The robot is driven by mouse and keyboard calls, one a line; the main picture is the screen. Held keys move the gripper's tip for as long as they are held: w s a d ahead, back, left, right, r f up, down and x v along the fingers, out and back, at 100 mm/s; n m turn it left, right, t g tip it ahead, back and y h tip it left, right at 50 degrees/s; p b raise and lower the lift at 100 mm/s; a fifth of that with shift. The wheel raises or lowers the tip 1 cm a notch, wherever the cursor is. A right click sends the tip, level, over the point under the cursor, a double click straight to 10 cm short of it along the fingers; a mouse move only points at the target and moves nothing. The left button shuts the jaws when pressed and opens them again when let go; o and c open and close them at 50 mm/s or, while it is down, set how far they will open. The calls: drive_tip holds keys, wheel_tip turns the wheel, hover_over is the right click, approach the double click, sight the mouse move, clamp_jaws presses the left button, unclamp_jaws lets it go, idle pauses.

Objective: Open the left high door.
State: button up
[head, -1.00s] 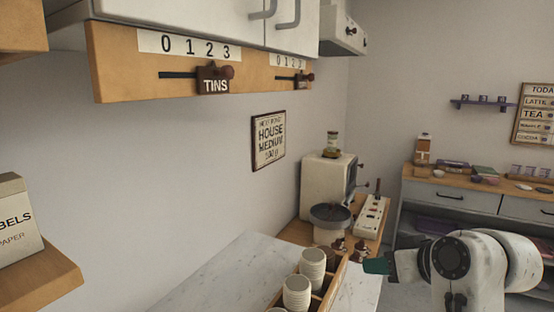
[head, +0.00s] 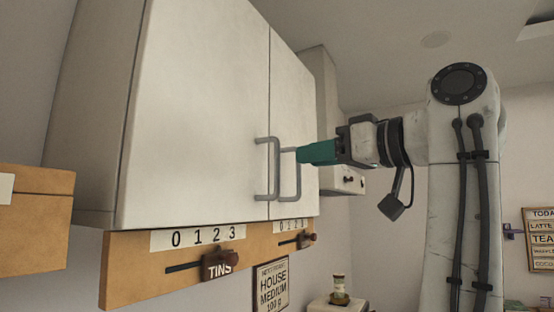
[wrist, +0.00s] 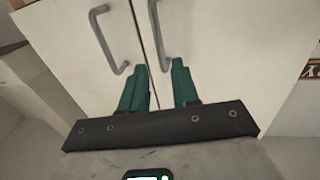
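The white wall cabinet has two closed doors. The left high door (head: 195,110) is the wider one in the head view, with a grey bar handle (head: 274,168) near its right edge. It shows at the left in the wrist view (wrist: 85,50). The right door (head: 293,110) has its own grey handle (head: 289,180). My gripper (head: 305,153) has green fingers and is beside the right door's handle in the head view. In the wrist view its fingers (wrist: 160,80) are apart with nothing between them. The left handle (wrist: 107,40) is ahead and left of them.
Below the cabinet is a wooden rail with a 0-3 scale and a TINS slider (head: 222,264). A wooden shelf or box (head: 35,235) juts in at the left. A framed sign (head: 271,284) hangs below the rail.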

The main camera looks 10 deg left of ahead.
sight(279, 161)
drive_tip(key=p+x, duration=0.3)
drive_tip(key=x, duration=0.6)
clamp_jaws()
idle(0.4)
